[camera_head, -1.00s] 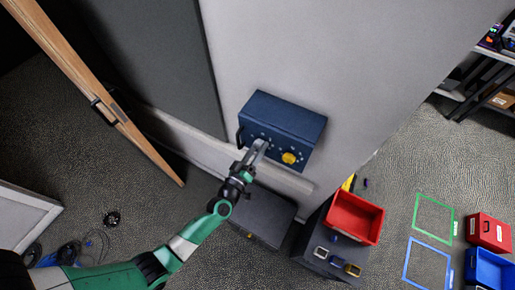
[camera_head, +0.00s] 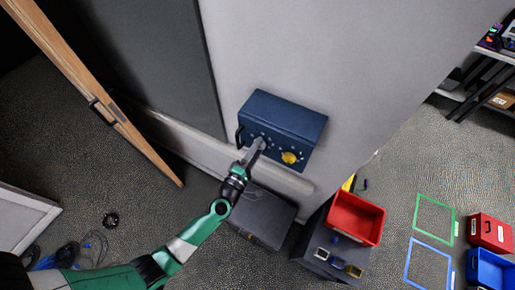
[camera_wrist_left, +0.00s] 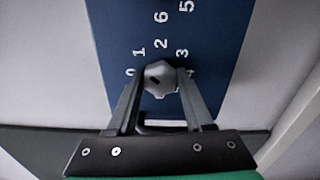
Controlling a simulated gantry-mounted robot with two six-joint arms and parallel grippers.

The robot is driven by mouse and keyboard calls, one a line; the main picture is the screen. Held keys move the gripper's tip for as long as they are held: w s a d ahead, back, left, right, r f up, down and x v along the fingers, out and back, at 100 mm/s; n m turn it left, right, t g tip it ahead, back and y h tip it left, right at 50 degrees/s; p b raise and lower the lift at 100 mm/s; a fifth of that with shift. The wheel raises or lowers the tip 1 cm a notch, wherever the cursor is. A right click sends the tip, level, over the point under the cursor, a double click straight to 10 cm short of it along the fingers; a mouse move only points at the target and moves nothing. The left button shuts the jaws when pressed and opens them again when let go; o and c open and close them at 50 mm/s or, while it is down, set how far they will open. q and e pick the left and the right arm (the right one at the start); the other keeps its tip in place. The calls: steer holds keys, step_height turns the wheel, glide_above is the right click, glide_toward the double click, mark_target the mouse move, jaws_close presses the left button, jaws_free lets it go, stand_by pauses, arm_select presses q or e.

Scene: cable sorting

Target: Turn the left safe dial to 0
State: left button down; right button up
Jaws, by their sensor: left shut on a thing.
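The blue safe (camera_head: 285,118) is fixed to the grey wall, its front tilted down towards me. My left gripper (camera_head: 259,145) reaches up to the left part of its front and is shut on the left dial. In the left wrist view the left dial (camera_wrist_left: 160,77) is a grey knob between the two fingers, with white digits 0 to 4 around it. A small dark mark shows on the knob, on the side towards the 0; I cannot tell its exact setting. A yellow dial (camera_head: 290,158) sits to the right, clear of the gripper. My right gripper is out of view.
A dark handle (camera_head: 239,137) is at the safe's left side. Below stand a dark case (camera_head: 262,217) and a dark box with a red bin (camera_head: 355,218). A wooden door edge (camera_head: 85,85) stands at left. Floor at right has taped squares and bins.

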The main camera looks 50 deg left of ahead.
arm_select(q)
steer(key=shift+n+b, duration=0.45)
steer(key=shift+n, duration=3.35)
steer(key=shift+r, duration=0.1)
steer(key=shift+c, duration=1.4)
jaws_free()
steer(key=v, duration=1.1)
steer(key=shift+s, duration=0.3)
